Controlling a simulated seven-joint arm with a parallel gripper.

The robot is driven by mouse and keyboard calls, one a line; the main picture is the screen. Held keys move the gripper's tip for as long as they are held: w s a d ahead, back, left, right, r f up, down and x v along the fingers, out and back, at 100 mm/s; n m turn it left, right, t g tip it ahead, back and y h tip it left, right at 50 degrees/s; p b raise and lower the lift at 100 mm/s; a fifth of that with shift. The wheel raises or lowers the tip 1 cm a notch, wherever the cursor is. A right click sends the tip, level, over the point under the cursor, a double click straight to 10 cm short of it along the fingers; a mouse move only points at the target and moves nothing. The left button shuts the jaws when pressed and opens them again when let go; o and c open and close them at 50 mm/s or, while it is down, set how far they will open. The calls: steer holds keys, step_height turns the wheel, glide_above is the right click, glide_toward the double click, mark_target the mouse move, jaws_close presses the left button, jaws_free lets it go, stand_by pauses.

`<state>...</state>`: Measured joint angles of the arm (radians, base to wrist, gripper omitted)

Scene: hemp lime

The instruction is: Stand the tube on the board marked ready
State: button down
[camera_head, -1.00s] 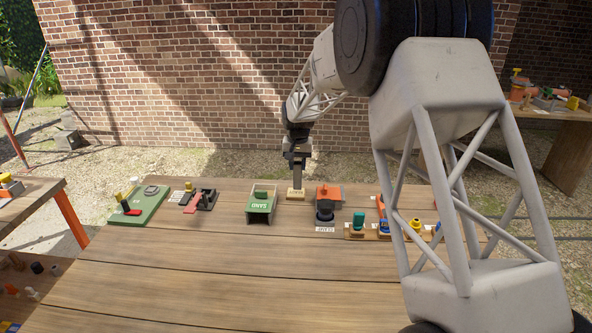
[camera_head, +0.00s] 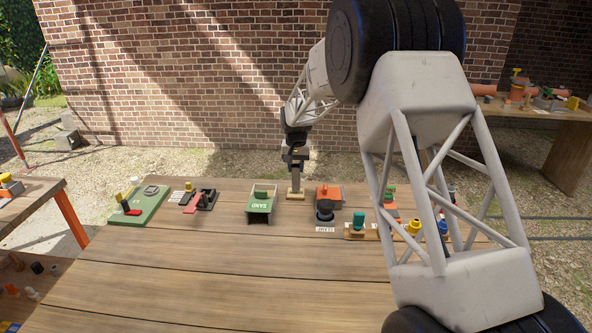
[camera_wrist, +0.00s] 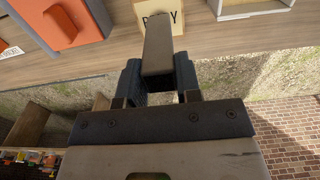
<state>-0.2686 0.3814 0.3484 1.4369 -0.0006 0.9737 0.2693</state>
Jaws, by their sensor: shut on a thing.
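My gripper (camera_head: 296,162) is at the back of the bench, above the small pale board marked ready (camera_head: 303,196). It is shut on the grey tube (camera_head: 296,181), which hangs down upright from the fingers. In the wrist view the tube (camera_wrist: 158,48) runs out from between the two fingers towards the board (camera_wrist: 173,7), partly covering its "READY" lettering. The tube's lower end is over the board; I cannot tell whether it touches.
A green box marked SAND (camera_head: 259,210) stands left of the board. An orange and black device (camera_head: 327,197) stands close on its right. Several small coloured parts sit further right, partly behind my arm. The front of the bench (camera_head: 230,290) is clear.

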steer(key=shift+f, duration=0.55)
steer(key=shift+f, duration=0.15)
steer(key=c, duration=0.8)
jaws_free()
step_height(320, 180, up, 12)
stand_by(0.7)
